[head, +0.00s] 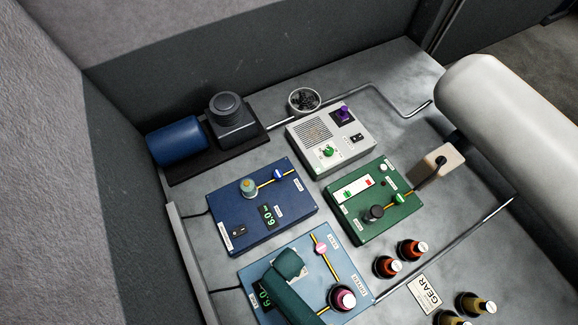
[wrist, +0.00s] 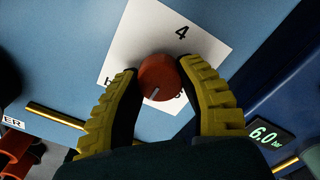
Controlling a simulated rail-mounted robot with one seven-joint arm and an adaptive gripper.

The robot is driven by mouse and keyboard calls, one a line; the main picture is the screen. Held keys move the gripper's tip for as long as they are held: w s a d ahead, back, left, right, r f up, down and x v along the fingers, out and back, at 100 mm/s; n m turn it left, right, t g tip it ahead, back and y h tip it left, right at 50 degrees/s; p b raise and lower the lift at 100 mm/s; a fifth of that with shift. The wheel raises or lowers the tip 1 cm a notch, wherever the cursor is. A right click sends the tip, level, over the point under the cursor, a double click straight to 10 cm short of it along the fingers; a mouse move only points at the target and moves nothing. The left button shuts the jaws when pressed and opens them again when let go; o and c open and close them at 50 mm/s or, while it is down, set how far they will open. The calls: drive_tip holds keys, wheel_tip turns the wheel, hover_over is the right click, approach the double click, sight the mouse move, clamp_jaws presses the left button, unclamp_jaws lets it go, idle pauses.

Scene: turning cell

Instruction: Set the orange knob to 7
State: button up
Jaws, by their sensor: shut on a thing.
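In the wrist view, the orange knob (wrist: 160,76) sits on a white dial plate (wrist: 205,45) printed with a 4 at its upper side. A light pointer line on the knob points toward the lower part of the picture. Other marks beside the knob are partly hidden, so I cannot read the setting. My gripper (wrist: 162,68) has its two yellow ridged fingers shut on the knob, one on each side. In the head view, the green body of my gripper (head: 288,264) covers the knob on the light blue panel (head: 335,262); a dial plate corner shows.
The light blue panel also has a pink slider (head: 320,248) and a magenta knob (head: 342,298) close by. A dark blue box (head: 225,215) with a 6.0 bar display (wrist: 265,135) and a green box (head: 365,235) stand beside it.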

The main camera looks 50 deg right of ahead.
drive_tip(key=shift+s+f, duration=0.1)
drive_tip(key=shift+s, duration=0.05)
drive_tip(key=o, duration=1.2)
drive_tip(key=shift+o, duration=0.2)
wheel_tip(320, 180, up, 12)
